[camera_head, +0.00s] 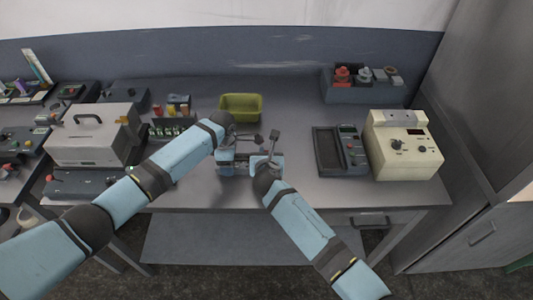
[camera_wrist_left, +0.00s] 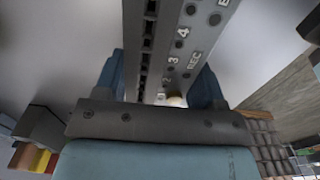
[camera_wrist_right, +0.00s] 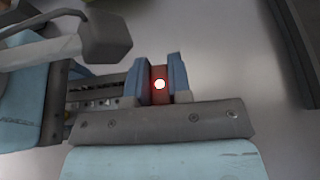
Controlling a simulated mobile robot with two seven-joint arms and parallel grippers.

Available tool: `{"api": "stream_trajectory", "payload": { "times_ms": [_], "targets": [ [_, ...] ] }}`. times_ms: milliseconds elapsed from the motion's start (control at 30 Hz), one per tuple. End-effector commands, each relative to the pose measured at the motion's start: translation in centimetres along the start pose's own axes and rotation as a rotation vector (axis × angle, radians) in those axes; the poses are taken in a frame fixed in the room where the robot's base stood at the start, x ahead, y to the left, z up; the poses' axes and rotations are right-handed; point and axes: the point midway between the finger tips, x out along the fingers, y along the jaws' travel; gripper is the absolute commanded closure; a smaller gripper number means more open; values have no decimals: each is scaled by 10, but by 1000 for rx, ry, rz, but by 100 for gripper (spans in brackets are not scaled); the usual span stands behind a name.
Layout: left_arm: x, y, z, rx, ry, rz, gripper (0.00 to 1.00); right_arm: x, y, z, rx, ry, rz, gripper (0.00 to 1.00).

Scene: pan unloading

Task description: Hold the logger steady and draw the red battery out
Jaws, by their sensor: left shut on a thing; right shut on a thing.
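The logger (camera_wrist_left: 178,45) is a grey device with numbered buttons and a "REC" mark. It shows small in the head view (camera_head: 238,158), above the front middle of the table. My left gripper (camera_wrist_left: 160,78) is shut on it, one blue finger on each side. My right gripper (camera_wrist_right: 159,72) is shut on the red battery (camera_wrist_right: 158,96), which has a bright white spot on its face. The logger (camera_wrist_right: 100,90) extends left from beside the right fingers. How far the battery sits in the logger is hidden by the fingers.
A yellow-green bin (camera_head: 240,106) stands just behind the grippers. A dark tray (camera_head: 328,152) and a cream instrument (camera_head: 403,152) stand to the right. A grey case with a handle (camera_head: 88,148) stands left. The table between bin and dark tray is mostly clear.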

Motion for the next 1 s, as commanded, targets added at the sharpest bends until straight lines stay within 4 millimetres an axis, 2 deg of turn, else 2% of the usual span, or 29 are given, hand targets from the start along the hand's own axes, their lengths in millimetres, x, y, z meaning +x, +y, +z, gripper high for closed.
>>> {"api": "stream_trajectory", "payload": {
  "times_ms": [1000],
  "targets": [
    [0,0,0,0,0,0,70,-6,0,17,1,-3,1,100]
  ]
}}
